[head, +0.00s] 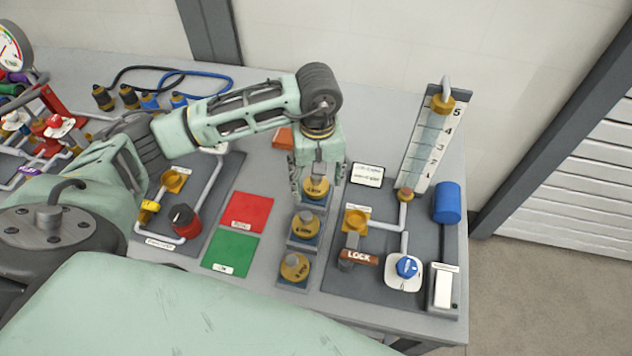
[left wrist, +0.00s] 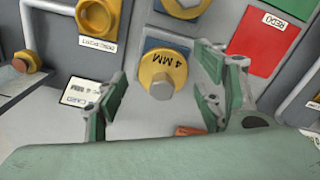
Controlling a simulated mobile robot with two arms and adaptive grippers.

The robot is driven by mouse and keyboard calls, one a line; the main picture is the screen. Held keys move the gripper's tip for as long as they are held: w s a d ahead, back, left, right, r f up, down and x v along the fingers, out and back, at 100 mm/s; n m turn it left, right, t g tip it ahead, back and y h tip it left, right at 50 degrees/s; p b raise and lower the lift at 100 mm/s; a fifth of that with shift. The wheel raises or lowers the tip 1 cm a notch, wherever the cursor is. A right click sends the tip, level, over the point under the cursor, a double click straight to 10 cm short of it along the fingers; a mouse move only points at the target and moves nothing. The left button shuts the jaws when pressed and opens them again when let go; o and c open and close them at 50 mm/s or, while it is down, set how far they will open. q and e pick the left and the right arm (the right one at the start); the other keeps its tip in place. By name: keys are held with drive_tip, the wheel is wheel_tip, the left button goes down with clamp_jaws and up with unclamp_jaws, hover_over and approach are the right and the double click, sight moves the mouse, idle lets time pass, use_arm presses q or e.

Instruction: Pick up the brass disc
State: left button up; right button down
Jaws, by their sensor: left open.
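Three brass discs, each with a grey knob on top, sit in a row on blue pads: a far disc (head: 316,188), a middle disc (head: 306,224) and a near disc (head: 295,267). My left gripper (head: 317,176) points down over the far disc and partly hides it. In the left wrist view the disc under my left gripper (left wrist: 160,88) is marked 4 MM (left wrist: 166,65). The open fingers stand on either side of the disc, apart from it, with nothing between them in their grip. My right gripper is not in view.
Left of the discs lie a red pad (head: 250,212) and a green pad (head: 231,254). A white card (head: 367,175) and orange block (head: 283,138) lie close to the gripper.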

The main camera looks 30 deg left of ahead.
use_arm(q)
drive_tip(key=shift+f, duration=0.4)
drive_tip(key=shift+c, duration=0.4)
drive_tip(key=c, duration=1.3)
drive_tip(key=shift+o, duration=0.2)
drive_tip(key=shift+r, duration=0.1)
drive_tip(key=shift+w+r+b, duration=0.1)
drive_tip(key=shift+r+b, duration=0.25)
drive_tip(key=shift+r, duration=0.1)
wheel_tip(320, 180, up, 3)
drive_tip(key=shift+f+b, duration=0.2)
drive_tip(key=shift+b, duration=0.5)
drive_tip(key=w+d+r+b, duration=0.1)
drive_tip(key=d+r, duration=0.1)
drive_tip(key=d, duration=0.1)
drive_tip(key=w+d+r+b, duration=0.1)
drive_tip(key=w+d+r, duration=0.1)
drive_tip(key=d+r, duration=0.1)
drive_tip(key=w+d+r+b, duration=0.2)
drive_tip(key=d, duration=0.2)
drive_tip(key=shift+d+r, duration=0.2)
